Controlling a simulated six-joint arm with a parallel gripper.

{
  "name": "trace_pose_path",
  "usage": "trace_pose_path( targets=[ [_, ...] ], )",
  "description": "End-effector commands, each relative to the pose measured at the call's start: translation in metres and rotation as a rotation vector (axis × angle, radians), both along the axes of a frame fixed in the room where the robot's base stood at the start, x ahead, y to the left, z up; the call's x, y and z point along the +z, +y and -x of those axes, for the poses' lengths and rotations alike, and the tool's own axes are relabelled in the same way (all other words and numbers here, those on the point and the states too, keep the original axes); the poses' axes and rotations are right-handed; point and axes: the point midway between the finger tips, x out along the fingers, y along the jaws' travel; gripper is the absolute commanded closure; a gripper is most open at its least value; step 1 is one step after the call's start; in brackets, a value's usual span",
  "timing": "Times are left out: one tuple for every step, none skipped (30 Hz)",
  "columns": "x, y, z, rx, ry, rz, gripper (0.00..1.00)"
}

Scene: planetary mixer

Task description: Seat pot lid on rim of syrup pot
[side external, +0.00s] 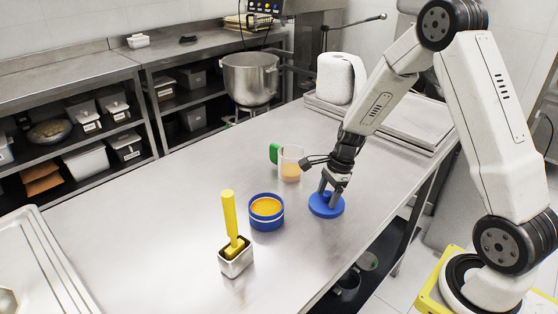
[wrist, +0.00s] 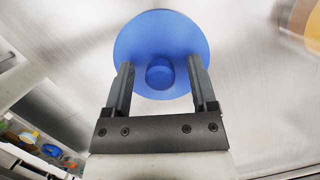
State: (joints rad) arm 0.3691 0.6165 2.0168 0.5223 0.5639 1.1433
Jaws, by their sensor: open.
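The blue pot lid (side external: 326,208) lies flat on the steel table, to the right of the pot. In the wrist view the lid (wrist: 160,35) is a round disc with a round knob (wrist: 160,72) at its middle. My gripper (side external: 332,190) points down over the lid. Its open fingers (wrist: 160,75) stand on either side of the knob, with gaps visible between finger and knob. The blue syrup pot (side external: 266,217) stands upright and uncovered on the table, with orange-yellow contents showing inside its rim.
A clear jug with a green handle (side external: 290,165) stands behind the pot, close to my gripper. A metal box (side external: 236,261) holding a yellow-handled tool (side external: 230,215) stands front left of the pot. The table (side external: 150,210) is clear to the left.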

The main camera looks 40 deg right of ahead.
Motion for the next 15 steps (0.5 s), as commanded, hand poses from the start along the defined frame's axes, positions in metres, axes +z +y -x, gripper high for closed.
trace_pose_path(
  targets=[
    [-0.0006, 0.0002, -0.0002, 0.0, 0.0, 0.0, 0.26],
    [-0.0006, 0.0002, -0.0002, 0.0, 0.0, 0.0, 0.26],
    [-0.0006, 0.0002, -0.0002, 0.0, 0.0, 0.0, 0.26],
    [-0.0005, 0.0001, -0.0001, 0.0, 0.0, 0.0, 0.26],
    [-0.0005, 0.0001, -0.0001, 0.0, 0.0, 0.0, 0.26],
    [-0.0004, 0.0001, -0.0001, 0.0, 0.0, 0.0, 0.26],
    [-0.0004, 0.0001, -0.0001, 0.0, 0.0, 0.0, 0.26],
    [-0.0004, 0.0001, -0.0001, 0.0, 0.0, 0.0, 0.26],
    [-0.0003, 0.0, -0.0001, 0.0, 0.0, 0.0, 0.26],
    [-0.0003, 0.0, -0.0001, 0.0, 0.0, 0.0, 0.26],
    [-0.0003, 0.0, -0.0001, 0.0, 0.0, 0.0, 0.26],
    [-0.0003, 0.0, -0.0001, 0.0, 0.0, 0.0, 0.26],
    [-0.0002, 0.0, -0.0001, 0.0, 0.0, 0.0, 0.26],
    [-0.0002, 0.0, 0.0, 0.0, 0.0, 0.0, 0.26],
    [-0.0002, 0.0, 0.0, 0.0, 0.0, 0.0, 0.36]
  ],
)
